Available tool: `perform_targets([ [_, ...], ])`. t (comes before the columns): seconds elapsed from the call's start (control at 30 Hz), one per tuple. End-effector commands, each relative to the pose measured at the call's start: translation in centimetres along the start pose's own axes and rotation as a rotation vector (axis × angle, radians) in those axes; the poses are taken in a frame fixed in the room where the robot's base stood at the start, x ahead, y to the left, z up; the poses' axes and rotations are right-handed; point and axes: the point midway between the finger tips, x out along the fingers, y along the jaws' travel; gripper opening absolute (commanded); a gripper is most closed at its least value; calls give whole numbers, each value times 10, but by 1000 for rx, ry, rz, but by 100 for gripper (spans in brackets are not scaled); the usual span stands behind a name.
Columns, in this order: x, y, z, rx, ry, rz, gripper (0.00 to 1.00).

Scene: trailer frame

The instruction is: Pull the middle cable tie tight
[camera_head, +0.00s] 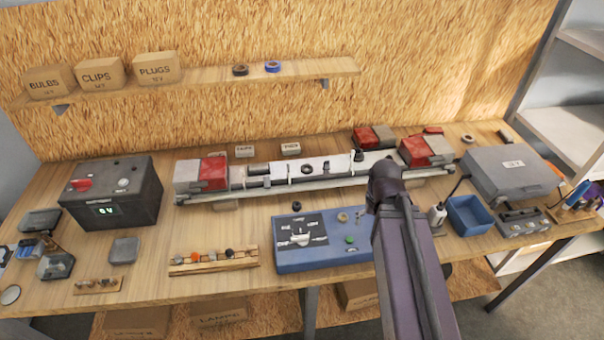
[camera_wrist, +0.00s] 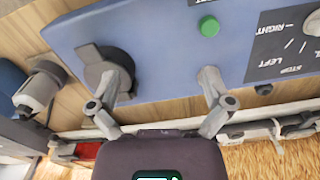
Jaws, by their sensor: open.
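The long grey trailer frame (camera_head: 330,184) lies across the back of the bench, with a red-and-white lamp block (camera_head: 201,174) at its left end and another (camera_head: 427,149) at its right. Small pale cable ties stand along its middle; the middle one (camera_head: 325,167) is too small to show how tight it is. The frame also crosses the bottom of the wrist view (camera_wrist: 270,127). My gripper (camera_wrist: 160,88) is open and empty, its two fingers spread in front of the blue test box. In the head view my arm hides its fingertips.
The blue test box (camera_head: 290,255) with a green button stands in front of the frame. A black battery box (camera_head: 112,193) is at left; a blue bin (camera_head: 468,215) and grey case (camera_head: 512,172) are at right. A wooden shelf (camera_head: 200,86) hangs behind.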

Motion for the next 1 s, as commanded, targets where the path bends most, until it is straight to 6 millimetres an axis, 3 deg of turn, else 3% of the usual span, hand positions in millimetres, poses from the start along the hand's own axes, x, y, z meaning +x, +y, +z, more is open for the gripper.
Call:
perform_targets([
  [0.07,0,0,0,0,0,0,100],
  [0.2,-2,-1,-2,-11,0,0,58],
  [0.27,-4,-3,-6,-29,0,0,46],
  [0.57,-35,-36,-56,-325,0,0,46],
  [1.0,-102,-140,-160,-1088,1,0,46],
])
